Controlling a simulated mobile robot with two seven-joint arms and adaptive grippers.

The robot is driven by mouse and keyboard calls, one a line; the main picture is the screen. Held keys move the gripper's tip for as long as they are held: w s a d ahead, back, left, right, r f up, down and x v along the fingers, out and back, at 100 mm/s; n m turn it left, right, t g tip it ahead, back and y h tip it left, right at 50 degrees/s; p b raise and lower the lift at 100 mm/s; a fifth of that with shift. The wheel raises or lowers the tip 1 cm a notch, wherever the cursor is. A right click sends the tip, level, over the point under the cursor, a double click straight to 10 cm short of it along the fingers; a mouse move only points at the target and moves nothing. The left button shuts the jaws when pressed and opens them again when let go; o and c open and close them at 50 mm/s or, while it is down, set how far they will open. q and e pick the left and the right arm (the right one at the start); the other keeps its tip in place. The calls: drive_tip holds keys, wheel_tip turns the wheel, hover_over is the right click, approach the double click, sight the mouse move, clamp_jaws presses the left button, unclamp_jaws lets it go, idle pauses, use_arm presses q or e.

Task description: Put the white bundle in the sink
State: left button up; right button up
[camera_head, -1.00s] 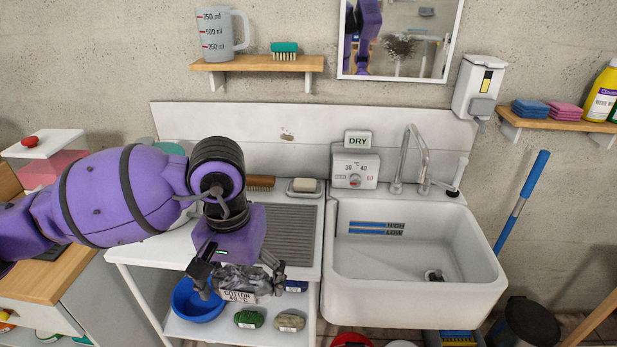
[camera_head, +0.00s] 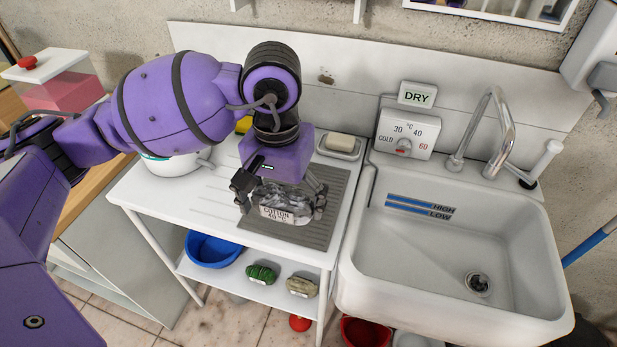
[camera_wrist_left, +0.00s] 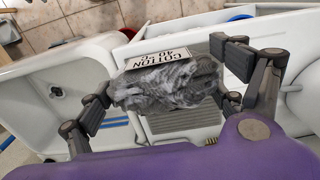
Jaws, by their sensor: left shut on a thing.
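The white bundle (camera_head: 290,196) looks greyish-white and crumpled, with a label reading "COTTON 40 °C". My left gripper (camera_head: 281,206) is shut on the bundle, fingers on both sides of it, over the grey ridged drainboard (camera_head: 322,232). The bundle (camera_wrist_left: 172,82) also shows between the fingers in the left wrist view. I cannot tell how high it is above the board. The white sink (camera_head: 440,265) is to the right of the gripper; its basin looks empty, with a drain at the bottom. My right gripper is not in view.
A chrome faucet (camera_head: 492,128) and a temperature dial box (camera_head: 404,135) with a "DRY" sign stand behind the sink. A soap dish (camera_head: 338,148) is behind the drainboard. A blue bowl (camera_head: 212,249) and green and beige bundles lie on the shelf below.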

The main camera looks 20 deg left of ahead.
use_arm(q)
drive_tip(key=w+f, duration=0.2)
drive_tip(key=w, duration=0.1)
drive_tip(key=w+a+f, duration=0.1)
drive_tip(key=w+f, duration=0.2)
drive_tip(key=w, duration=0.1)
drive_tip(key=w+f, duration=0.3)
drive_tip(key=shift+w+a+f+p, duration=0.1)
drive_tip(key=shift+w+a+p, duration=0.15)
drive_tip(key=shift+a+p, duration=0.1)
drive_tip(key=shift+w+f, duration=0.2)
drive_tip(key=shift+f, duration=1.6)
drive_tip(key=shift+f, duration=0.25)
drive_tip(key=o, duration=1)
